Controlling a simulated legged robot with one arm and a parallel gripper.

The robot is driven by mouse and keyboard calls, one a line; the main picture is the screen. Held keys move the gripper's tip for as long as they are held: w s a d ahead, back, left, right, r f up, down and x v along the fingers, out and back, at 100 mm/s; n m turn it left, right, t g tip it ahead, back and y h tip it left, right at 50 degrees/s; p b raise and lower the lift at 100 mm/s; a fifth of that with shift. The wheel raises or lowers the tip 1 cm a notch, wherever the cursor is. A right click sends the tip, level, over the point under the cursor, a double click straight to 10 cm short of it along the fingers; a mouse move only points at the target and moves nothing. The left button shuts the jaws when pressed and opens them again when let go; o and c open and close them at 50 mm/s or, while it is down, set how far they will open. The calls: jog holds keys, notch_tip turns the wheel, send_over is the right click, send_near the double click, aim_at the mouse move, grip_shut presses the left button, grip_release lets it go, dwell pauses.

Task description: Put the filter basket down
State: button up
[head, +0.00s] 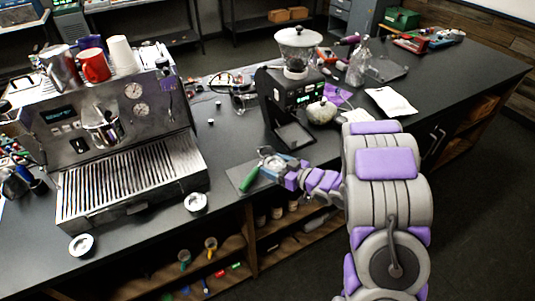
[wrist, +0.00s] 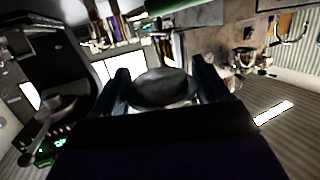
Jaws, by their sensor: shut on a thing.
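The filter basket (wrist: 162,88) is a round, dark metal cup between the two fingers of my gripper in the wrist view. My gripper (wrist: 162,92) is shut on it. In the head view my gripper (head: 277,168) is over the front part of the black counter, between the espresso machine and the grinder. The basket is small and partly hidden there. A green handle (head: 249,179) shows just left of my gripper, over a grey mat (head: 238,172). I cannot tell whether the handle touches the basket, or whether the basket touches the mat.
The espresso machine (head: 125,125) stands left, with cups on top. The black grinder (head: 290,103) stands behind my gripper. A white cloth (head: 390,102) lies right of the grinder. Bare counter (head: 225,145) shows left of my gripper.

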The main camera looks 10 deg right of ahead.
jog(key=b, duration=0.1)
send_near(262, 150)
jog(key=w+a, duration=0.1)
jog(key=w+a+r, duration=0.1)
jog(key=w+a, duration=0.1)
jog(key=w+a+r, duration=0.1)
jog(key=w, duration=0.1)
jog(key=shift+a, duration=0.35)
notch_tip(262, 150, down, 2)
jog(key=shift+w+f+b, duration=0.1)
jog(key=shift+f+b, duration=0.1)
jog(key=shift+b, duration=0.3)
jog(key=shift+f, duration=0.3)
jog(key=shift+f, duration=0.1)
jog(key=shift+f, duration=0.1)
jog(key=o, duration=1)
jog(key=shift+d+f+b, duration=0.1)
jog(key=shift+d+b, duration=0.05)
jog(key=shift+b, duration=0.25)
